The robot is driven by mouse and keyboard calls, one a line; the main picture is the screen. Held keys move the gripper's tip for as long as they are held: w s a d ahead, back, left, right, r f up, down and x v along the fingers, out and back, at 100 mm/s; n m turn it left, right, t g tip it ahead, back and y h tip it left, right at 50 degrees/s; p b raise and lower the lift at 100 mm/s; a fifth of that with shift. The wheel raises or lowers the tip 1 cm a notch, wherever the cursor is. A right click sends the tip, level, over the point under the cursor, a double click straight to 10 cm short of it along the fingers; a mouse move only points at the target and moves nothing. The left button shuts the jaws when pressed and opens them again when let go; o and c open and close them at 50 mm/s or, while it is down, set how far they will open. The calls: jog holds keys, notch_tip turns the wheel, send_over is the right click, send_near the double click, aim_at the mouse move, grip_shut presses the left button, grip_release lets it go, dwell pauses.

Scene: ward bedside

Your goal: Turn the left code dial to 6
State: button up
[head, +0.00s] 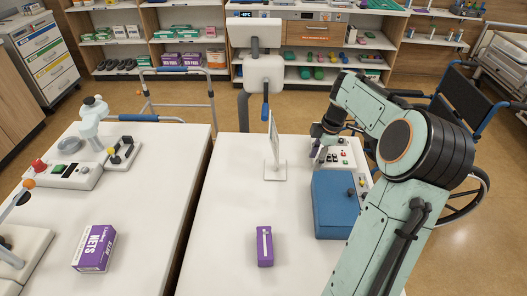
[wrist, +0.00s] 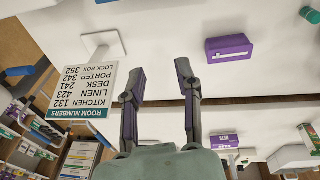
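A blue box (head: 333,207) stands on the right table, with small dark knobs (head: 350,192) at its right side. The knobs are too small to read, and I cannot tell which is the left code dial. A light panel with coloured buttons (head: 342,158) sits behind the box. My gripper (head: 318,147) is behind the blue box near that panel, partly hidden by my arm. In the wrist view my gripper (wrist: 160,72) is open and empty, its two fingers apart over the white table. No dial shows in the wrist view.
A room numbers sign (wrist: 82,95) stands on the table; its lock box line reads 352. It shows edge-on in the head view (head: 274,145). A purple box (head: 265,247) lies at the front. The left table (head: 150,195) holds other devices and a nets box (head: 95,248).

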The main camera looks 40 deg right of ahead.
jog(key=w+a+r+n, duration=0.1)
jog(key=w+a+r, duration=0.1)
jog(key=a, duration=0.3)
jog(key=w+a+r+n+h, duration=0.1)
jog(key=w+a+r+n, duration=0.1)
jog(key=w+a, duration=0.2)
jog(key=shift+a+r+n+g, duration=0.3)
jog(key=shift+a+r+g, duration=0.1)
jog(key=shift+a, duration=0.85)
